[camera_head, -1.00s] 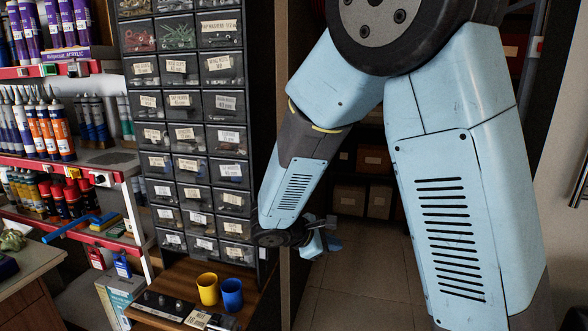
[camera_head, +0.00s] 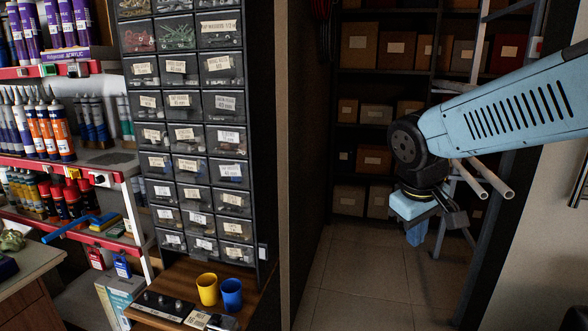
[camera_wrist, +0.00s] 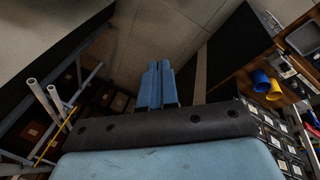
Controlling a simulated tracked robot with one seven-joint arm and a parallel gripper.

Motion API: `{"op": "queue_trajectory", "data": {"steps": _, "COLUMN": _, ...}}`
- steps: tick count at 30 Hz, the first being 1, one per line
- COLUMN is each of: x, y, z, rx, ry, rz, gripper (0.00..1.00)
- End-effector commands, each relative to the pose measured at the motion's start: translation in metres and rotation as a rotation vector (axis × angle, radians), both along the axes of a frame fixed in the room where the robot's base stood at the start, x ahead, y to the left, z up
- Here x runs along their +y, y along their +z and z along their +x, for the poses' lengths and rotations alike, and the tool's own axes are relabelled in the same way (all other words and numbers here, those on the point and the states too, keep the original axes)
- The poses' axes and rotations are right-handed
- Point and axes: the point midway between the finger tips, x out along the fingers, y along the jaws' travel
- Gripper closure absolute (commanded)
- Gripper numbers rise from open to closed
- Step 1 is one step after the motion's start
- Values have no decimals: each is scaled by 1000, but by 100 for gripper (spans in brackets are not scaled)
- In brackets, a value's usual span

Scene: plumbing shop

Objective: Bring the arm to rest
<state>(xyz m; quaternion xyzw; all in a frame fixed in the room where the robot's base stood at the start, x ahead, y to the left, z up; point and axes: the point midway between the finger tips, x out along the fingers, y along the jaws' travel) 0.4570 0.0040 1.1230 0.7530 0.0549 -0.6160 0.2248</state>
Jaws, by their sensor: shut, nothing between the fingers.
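My light blue arm reaches in from the right edge of the head view. My gripper (camera_head: 416,232) hangs at its end, pointing down over the tiled floor, in front of the doorway to the storeroom. In the wrist view the two blue fingers of my gripper (camera_wrist: 156,68) lie side by side, shut, with nothing between them. The gripper touches nothing that I can see.
A black drawer cabinet (camera_head: 195,140) stands left of the doorway. A yellow cup (camera_head: 207,289) and a blue cup (camera_head: 231,294) stand on the wooden counter (camera_head: 180,275). Pale pipes (camera_head: 485,180) on a rack are close behind my arm. The tiled floor (camera_head: 350,270) is clear.

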Motion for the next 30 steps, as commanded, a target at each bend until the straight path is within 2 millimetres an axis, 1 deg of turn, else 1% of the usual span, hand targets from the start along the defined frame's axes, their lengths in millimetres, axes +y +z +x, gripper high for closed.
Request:
{"op": "queue_trajectory", "data": {"steps": 1, "x": -4, "y": 7, "z": -9, "rx": -32, "ry": -43, "rz": 39, "gripper": 100}}
{"op": "queue_trajectory", "data": {"steps": 6, "x": -7, "y": 27, "z": -33, "rx": -133, "ry": -168, "rz": 167, "gripper": 100}}
{"op": "queue_trajectory", "data": {"steps": 9, "x": -7, "y": 37, "z": -46, "rx": -188, "ry": -232, "rz": 230, "gripper": 100}}
{"op": "queue_trajectory", "data": {"steps": 13, "x": -5, "y": 46, "z": -58, "rx": -248, "ry": -291, "rz": 292, "gripper": 100}}
{"op": "queue_trajectory", "data": {"steps": 18, "x": -5, "y": 51, "z": -65, "rx": -284, "ry": -327, "rz": 330, "gripper": 100}}
{"op": "queue_trajectory", "data": {"steps": 30, "x": -5, "y": 52, "z": -66, "rx": -286, "ry": -330, "rz": 333, "gripper": 100}}
